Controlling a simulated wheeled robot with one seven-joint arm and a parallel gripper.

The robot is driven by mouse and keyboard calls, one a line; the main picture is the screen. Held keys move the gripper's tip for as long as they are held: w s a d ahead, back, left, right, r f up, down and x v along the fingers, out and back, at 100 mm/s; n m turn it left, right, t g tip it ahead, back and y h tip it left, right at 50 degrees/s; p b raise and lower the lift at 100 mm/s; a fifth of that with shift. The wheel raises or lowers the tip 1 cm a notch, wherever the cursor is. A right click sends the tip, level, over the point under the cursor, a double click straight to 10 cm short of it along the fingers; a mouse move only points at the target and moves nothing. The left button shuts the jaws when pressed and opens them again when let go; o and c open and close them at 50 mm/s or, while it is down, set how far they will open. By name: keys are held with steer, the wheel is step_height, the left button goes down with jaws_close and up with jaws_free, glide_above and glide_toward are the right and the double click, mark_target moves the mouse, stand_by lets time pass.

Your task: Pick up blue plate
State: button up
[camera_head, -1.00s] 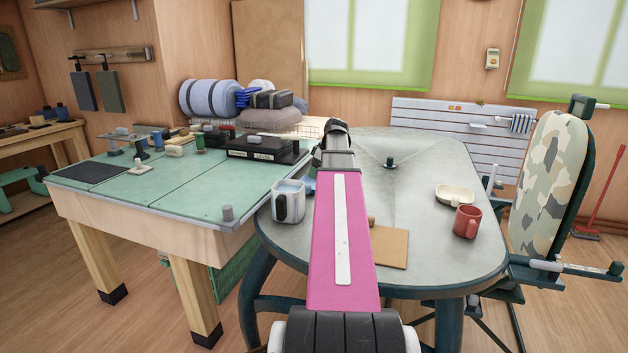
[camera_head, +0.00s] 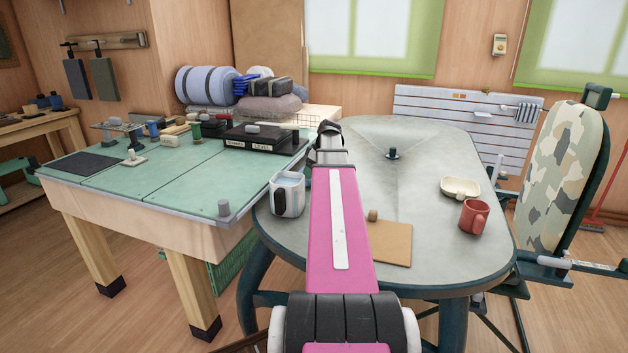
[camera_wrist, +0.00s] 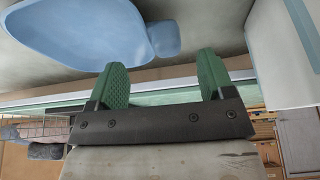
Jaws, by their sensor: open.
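The blue plate (camera_wrist: 80,32) shows at the upper left of the wrist view, cut off by the top edge. A small blue tab sticks out from its right side. My gripper (camera_wrist: 163,77) is open, with its two green fingers apart and nothing between them.
A white container (camera_head: 287,195) stands just left of my arm; a pale blue-striped object (camera_wrist: 285,55) is close at right in the wrist view. A brown board (camera_head: 385,243), red mug (camera_head: 473,217) and cream dish (camera_head: 460,188) lie right. The green-topped workbench (camera_head: 170,175) adjoins at left.

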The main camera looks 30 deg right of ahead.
steer(key=x, duration=0.4)
steer(key=shift+a+f, duration=0.2)
steer(key=shift+f, duration=0.05)
steer(key=c, duration=1.2)
